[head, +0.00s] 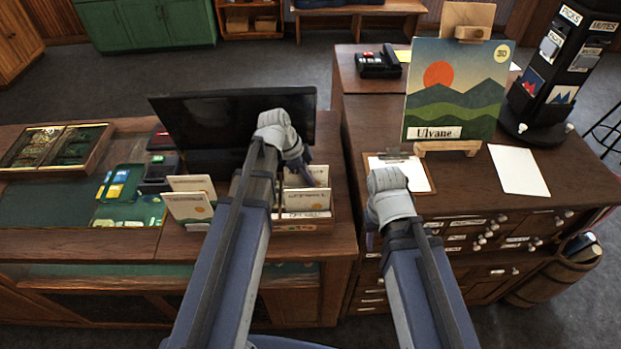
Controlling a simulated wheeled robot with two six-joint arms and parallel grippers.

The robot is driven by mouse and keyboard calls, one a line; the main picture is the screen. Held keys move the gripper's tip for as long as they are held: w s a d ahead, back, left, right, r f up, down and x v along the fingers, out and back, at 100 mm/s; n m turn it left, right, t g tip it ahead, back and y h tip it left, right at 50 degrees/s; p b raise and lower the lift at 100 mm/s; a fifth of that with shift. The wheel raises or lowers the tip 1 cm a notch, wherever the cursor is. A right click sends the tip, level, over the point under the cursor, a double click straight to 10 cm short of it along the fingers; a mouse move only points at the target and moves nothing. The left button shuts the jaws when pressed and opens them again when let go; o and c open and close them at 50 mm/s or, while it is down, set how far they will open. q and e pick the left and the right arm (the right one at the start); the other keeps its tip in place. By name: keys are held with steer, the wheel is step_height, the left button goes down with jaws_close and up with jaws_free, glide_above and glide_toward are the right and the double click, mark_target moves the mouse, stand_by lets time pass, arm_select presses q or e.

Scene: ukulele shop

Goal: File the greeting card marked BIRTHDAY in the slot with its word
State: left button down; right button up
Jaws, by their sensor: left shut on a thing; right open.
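A wooden card rack (305,226) stands on the counter at the centre, with several upright cards behind dividers. Its front labels are too small to read surely. My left gripper (308,175) reaches down at the rack's back and is shut on a pale card (320,174), whose word I cannot read. Whether this card touches the rack is unclear. More cream cards (188,207) stand upright to the left, partly hidden by my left arm. My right gripper (372,240) is open and empty at the edge of the drawer cabinet, its fingers mostly hidden by its wrist.
A black monitor (205,122) stands close behind the rack. A card terminal (157,172) is to its left. A clipboard (416,172), a painted "Ulvane" picture (455,95) on an easel, and a black display stand (545,95) occupy the right cabinet.

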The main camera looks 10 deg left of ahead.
arm_select(q)
steer(key=c, duration=1)
jaws_free()
steer(key=shift+o, duration=0.2)
steer(key=p+v, duration=0.7)
steer(key=v, duration=0.1)
steer(key=shift+f, duration=0.1)
